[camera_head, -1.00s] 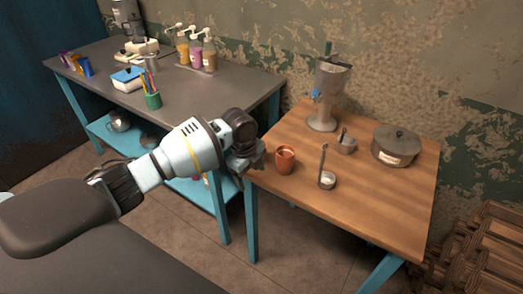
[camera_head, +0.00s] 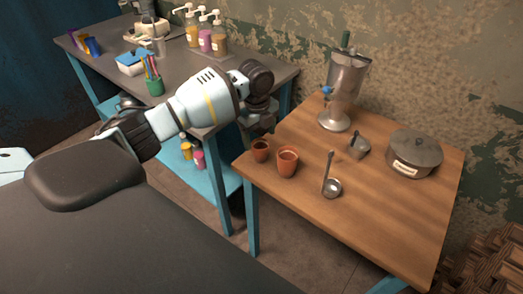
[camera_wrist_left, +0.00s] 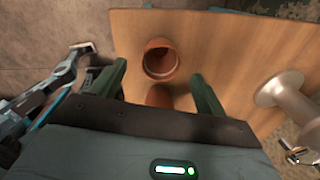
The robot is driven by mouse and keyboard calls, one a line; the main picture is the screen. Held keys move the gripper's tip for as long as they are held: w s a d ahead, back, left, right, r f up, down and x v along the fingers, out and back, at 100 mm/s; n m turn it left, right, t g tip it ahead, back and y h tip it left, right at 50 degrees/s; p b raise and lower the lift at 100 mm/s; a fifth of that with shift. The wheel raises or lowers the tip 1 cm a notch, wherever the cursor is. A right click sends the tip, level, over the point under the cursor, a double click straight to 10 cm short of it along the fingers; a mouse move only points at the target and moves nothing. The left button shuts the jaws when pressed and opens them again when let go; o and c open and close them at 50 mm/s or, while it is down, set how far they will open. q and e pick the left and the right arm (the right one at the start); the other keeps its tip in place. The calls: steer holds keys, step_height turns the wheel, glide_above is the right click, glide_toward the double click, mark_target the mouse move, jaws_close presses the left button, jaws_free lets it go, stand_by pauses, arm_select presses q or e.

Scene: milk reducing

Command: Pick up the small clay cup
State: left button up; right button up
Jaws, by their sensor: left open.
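The small clay cup (camera_head: 260,150) stands upright near the left edge of the wooden table (camera_head: 390,215). A larger clay cup (camera_head: 287,161) stands close to its right. My left gripper (camera_head: 258,126) hangs just behind and above the small cup, with its fingers hard to make out there. In the left wrist view the gripper (camera_wrist_left: 160,88) is open and empty. The small cup (camera_wrist_left: 158,96) appears between its fingers, partly hidden by the gripper body. The larger cup (camera_wrist_left: 160,58) lies beyond it. I cannot tell whether either finger touches a cup. My right gripper is not in view.
A ladle (camera_head: 332,186), a small grey pot (camera_head: 359,147), a lidded pot (camera_head: 414,154) and a glass dispenser (camera_head: 346,85) stand on the wooden table. The front right of the table is clear. A grey workbench (camera_head: 205,70) with bottles adjoins on the left.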

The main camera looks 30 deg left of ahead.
arm_select(q)
steer(key=shift+f, duration=0.65)
steer(key=shift+w+f, duration=0.1)
steer(key=shift+f, duration=0.35)
steer(key=shift+w+d+f, duration=0.15)
steer(key=shift+f, duration=2.2)
steer(key=shift+c, duration=0.3)
steer(key=c, duration=1)
steer(key=shift+r, duration=0.1)
